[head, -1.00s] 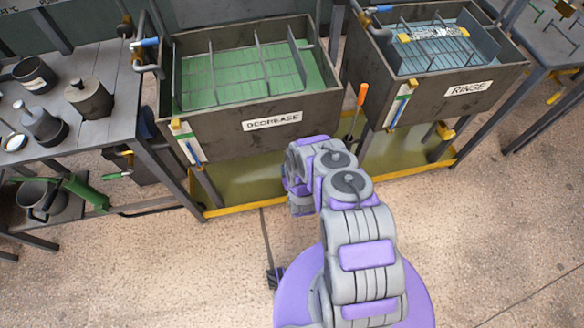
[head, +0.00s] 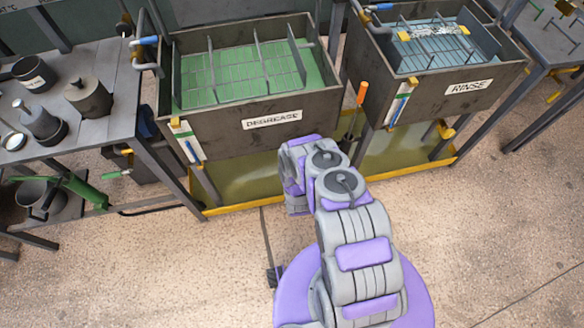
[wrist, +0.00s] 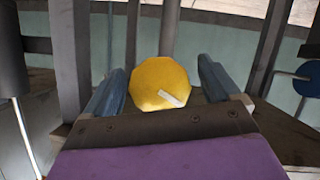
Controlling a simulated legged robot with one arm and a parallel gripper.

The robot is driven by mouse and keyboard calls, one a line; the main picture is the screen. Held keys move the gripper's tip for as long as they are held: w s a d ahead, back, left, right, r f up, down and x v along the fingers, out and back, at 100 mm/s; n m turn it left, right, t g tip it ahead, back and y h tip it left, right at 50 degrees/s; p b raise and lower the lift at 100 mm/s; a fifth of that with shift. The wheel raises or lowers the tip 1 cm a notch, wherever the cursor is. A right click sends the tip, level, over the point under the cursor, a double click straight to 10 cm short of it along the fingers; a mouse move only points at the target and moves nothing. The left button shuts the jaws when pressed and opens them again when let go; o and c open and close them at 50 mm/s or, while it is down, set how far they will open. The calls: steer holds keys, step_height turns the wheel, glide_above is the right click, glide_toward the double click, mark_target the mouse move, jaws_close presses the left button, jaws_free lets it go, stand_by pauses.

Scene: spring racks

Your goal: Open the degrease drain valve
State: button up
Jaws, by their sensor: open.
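The degrease tank (head: 235,93), labelled DEGREASE and holding green liquid, stands at centre-left in the head view. Its drain valve is not visible there; my arm covers the area below the tank's right part. In the wrist view a round yellow knob (wrist: 160,82) with a short white mark shows between the fingers of my gripper (wrist: 160,70). It appears to be the valve's handle. The fingers are open, one on each side of the knob, with visible gaps. I cannot tell how deep the knob sits between them. My gripper is hidden in the head view.
The rinse tank (head: 440,85) stands to the right. A yellow-edged tray (head: 245,185) lies beneath both tanks. An orange-handled tool (head: 361,94) stands between them. A bench (head: 100,130) with pots is at left. Dark posts rise behind the knob.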

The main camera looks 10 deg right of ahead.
steer(key=p+v, duration=0.1)
steer(key=v, duration=1.6)
steer(key=shift+s, duration=0.15)
steer(key=shift+f+p, duration=0.15)
steer(key=shift+p, duration=0.15)
